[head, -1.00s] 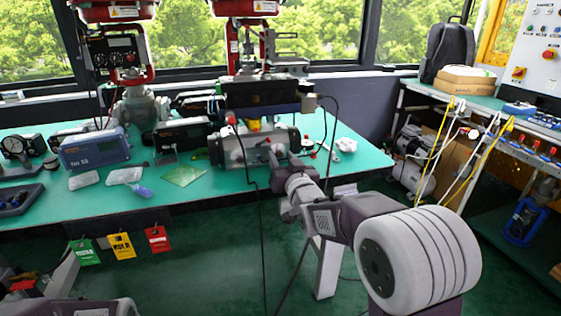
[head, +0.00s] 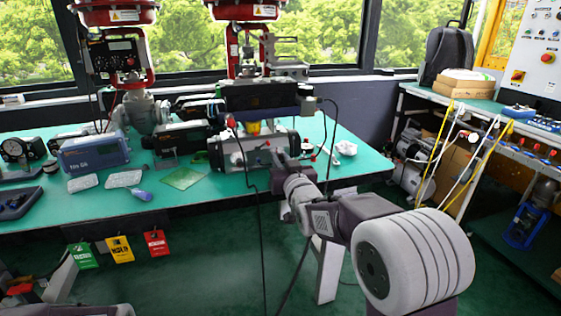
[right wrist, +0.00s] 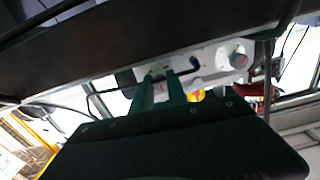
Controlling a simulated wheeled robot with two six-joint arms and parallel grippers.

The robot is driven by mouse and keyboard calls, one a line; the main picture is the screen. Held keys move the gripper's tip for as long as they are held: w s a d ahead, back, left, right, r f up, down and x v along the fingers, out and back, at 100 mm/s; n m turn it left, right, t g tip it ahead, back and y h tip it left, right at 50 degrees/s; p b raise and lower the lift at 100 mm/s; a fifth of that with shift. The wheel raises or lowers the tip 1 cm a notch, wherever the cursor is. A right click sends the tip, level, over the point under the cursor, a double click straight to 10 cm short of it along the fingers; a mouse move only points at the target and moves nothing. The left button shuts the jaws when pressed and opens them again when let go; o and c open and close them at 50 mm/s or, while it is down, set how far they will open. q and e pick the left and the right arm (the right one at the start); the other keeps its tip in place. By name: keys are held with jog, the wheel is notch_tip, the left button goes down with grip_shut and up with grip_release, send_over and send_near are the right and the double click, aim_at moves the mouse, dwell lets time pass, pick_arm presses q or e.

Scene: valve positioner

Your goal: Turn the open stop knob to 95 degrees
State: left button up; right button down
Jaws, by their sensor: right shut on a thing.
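The grey actuator (head: 228,150) of the valve positioner lies on the green bench under a black box (head: 262,96). My right gripper (head: 283,158) is at its front face, shut, with the fingertips largely hidden in the head view. In the right wrist view, the two dark fingers of my right gripper (right wrist: 160,86) reach up to the pale face plate (right wrist: 205,62) and close around a small part there, which I take as the open stop knob. Its marks are unreadable and its angle cannot be told. A second round grey knob (right wrist: 238,55) is free to the right.
A dark overhanging bar (right wrist: 120,50) crosses close above the fingers in the wrist view. Black cables (head: 250,165) hang in front of the actuator. A blue-grey meter (head: 95,151) and a green pad (head: 183,178) lie to the left on the bench (head: 350,165).

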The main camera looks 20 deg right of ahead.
jog(key=n+b, duration=0.1)
jog(key=n, duration=0.5)
jog(key=shift+f+b, duration=0.1)
jog(key=shift+b, duration=0.2)
jog(key=n+b, duration=0.1)
jog(key=n, duration=0.5)
jog(key=shift+b, duration=0.3)
jog(key=c, duration=1.3)
grip_release()
jog(key=shift+s, duration=0.1)
